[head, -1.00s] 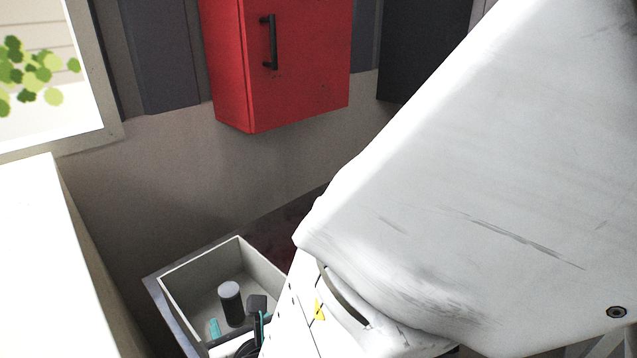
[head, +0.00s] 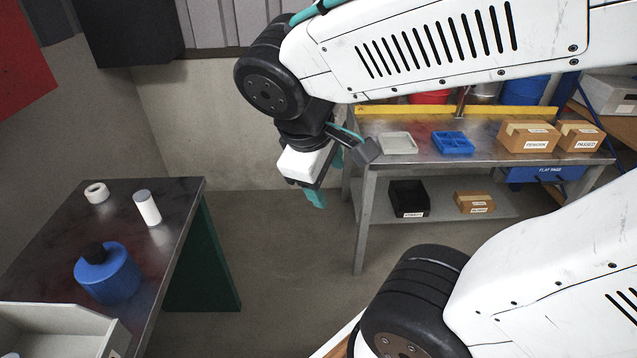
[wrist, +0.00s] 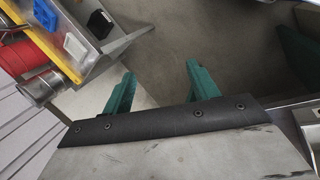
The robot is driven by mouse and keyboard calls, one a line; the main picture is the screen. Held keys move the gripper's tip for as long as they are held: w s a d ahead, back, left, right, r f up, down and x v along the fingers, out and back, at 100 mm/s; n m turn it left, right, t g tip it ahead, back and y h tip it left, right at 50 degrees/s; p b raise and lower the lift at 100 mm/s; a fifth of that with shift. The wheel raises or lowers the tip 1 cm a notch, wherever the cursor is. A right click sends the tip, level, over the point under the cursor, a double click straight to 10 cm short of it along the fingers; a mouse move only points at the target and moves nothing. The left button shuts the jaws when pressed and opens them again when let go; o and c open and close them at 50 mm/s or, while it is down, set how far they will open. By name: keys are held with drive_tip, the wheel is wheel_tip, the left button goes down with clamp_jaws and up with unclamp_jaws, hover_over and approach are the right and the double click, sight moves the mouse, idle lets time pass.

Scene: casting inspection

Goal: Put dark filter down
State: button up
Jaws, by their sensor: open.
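My gripper (head: 318,195) hangs in the air over bare floor, between the left table and the back bench. Its teal fingers are apart with nothing between them, as the wrist view (wrist: 160,70) also shows. The dark filter is not visible in the current views. A light grey bin (head: 60,318) is cut off at the lower left of the head view, and its floor is mostly out of frame.
The left table (head: 45,235) holds a blue dark-capped jar (head: 108,275), a white cylinder (head: 147,208) and a white ring (head: 96,193). The back bench (head: 490,160) carries a grey tray (head: 398,143), a blue divided tray (head: 453,142) and cardboard boxes (head: 528,137). Open floor lies between.

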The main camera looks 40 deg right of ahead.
drive_tip(key=s+a+m+y, duration=0.1)
drive_tip(key=s+a+r+m+y, duration=0.1)
drive_tip(key=m+y, duration=0.1)
drive_tip(key=s+a+m+y, duration=0.1)
drive_tip(key=s, duration=0.1)
drive_tip(key=shift+s+a+r+m, duration=0.1)
drive_tip(key=shift+r+m, duration=0.25)
drive_tip(key=shift+m, duration=0.05)
idle(1.1)
